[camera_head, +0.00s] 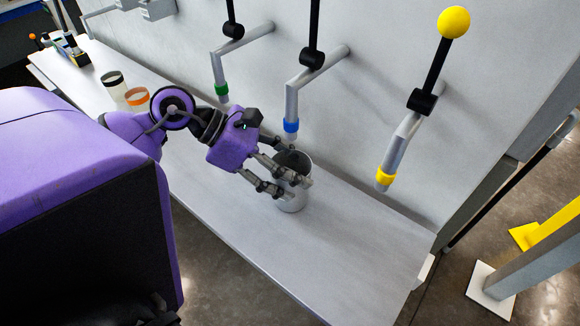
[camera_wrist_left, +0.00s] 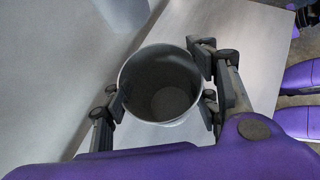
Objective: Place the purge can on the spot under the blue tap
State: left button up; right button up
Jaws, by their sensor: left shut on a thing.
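The purge can (camera_head: 293,198) is a light grey, open-topped cylinder, upright at the bench in the head view. The left wrist view looks down into the empty-looking can (camera_wrist_left: 165,85). My left gripper (camera_head: 290,180) is shut on the can, with fingers on either side near its rim; they also show in the left wrist view (camera_wrist_left: 160,95). The blue tap (camera_head: 291,125) has a blue-banded spout just above and behind the can in the picture. Whether the can touches the bench is hard to tell. The spot under the tap is hidden. My right gripper is not visible.
The green tap (camera_head: 221,89) hangs to the left and the yellow tap (camera_head: 386,178) to the right. Two cups, one dark-banded (camera_head: 113,83) and one orange-banded (camera_head: 137,97), stand further left on the grey bench (camera_head: 370,240). The bench right of the can is clear.

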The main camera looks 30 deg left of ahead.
pick_arm(q)
jog(key=shift+f, duration=0.25)
jog(key=o, duration=1.7)
jog(key=shift+r, duration=0.1)
jog(key=shift+o, duration=0.2)
jog(key=shift+a+r, duration=0.1)
jog(key=shift+r, duration=0.2)
jog(key=v, duration=1.1)
jog(key=shift+s+a+r+b, duration=0.15)
jog(key=shift+a+b, duration=0.1)
jog(key=shift+b, duration=0.05)
